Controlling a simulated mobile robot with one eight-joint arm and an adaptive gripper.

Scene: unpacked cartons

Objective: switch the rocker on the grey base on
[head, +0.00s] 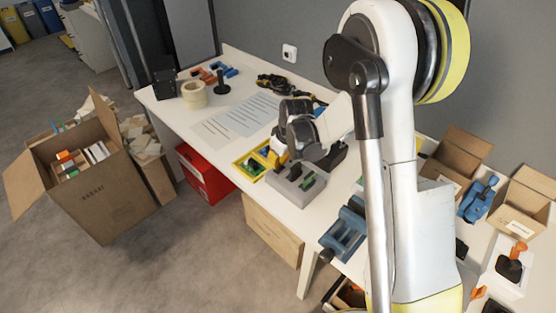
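The grey base (288,191) sits near the front edge of the white table, at the middle of the head view. A small green part (308,181) and a dark part show on its top; which way the rocker is tipped is too small to tell. My gripper (283,160) is just above the back left of the grey base, at the end of my white arm. Its fingers are small and partly hidden, so I cannot tell whether they are open or shut, or whether they touch the base.
A yellow tray (248,168) stands close left of the base, with printed sheets (248,114) behind. A blue device (344,234) lies to the right. Open cartons (458,150) stand further right. A large carton (100,195) and a red box (203,178) are on the floor.

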